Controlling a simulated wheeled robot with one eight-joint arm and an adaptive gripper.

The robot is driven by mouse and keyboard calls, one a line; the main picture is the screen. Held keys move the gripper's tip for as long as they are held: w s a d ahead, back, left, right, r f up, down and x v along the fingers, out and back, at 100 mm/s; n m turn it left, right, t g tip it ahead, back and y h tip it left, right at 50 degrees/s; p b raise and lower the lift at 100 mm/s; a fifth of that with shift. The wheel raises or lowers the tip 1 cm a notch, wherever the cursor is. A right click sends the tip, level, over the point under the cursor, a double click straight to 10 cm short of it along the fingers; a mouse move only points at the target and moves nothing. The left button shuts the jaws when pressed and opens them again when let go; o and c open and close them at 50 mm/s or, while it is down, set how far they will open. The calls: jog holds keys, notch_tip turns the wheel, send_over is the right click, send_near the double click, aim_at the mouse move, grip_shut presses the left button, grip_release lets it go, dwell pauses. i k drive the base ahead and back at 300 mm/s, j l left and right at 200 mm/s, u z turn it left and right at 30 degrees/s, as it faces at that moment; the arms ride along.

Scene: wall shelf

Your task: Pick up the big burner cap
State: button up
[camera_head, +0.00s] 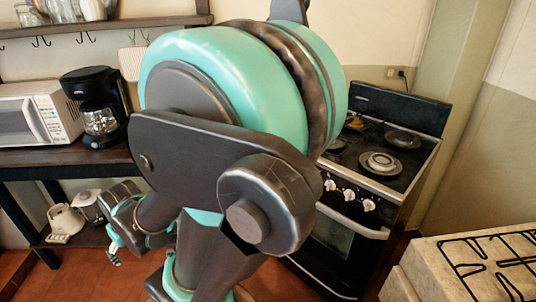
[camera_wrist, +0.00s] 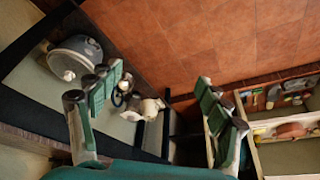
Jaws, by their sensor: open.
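The black stove (camera_head: 330,240) stands at the right in the head view. Its top holds several burners. The front right burner (camera_head: 380,161) shows a pale metal ring, and the back right one (camera_head: 403,139) looks dark. I cannot tell which part is the big burner cap. My arm hides part of the stove's left side. My gripper (camera_head: 114,246) hangs low at the left, well away from the stove, near the counter's lower shelf. In the wrist view my gripper (camera_wrist: 155,100) has its two fingers wide apart with nothing between them. No burner shows there.
A microwave (camera_head: 38,114) and coffee maker (camera_head: 97,105) stand on the dark counter. A second cooktop (camera_head: 495,262) is at right. The wrist view shows an open drawer (camera_wrist: 278,116) with items and bare tiled floor (camera_wrist: 200,40).

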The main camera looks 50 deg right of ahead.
aim_at(403, 135)
jog(key=z, duration=3.05)
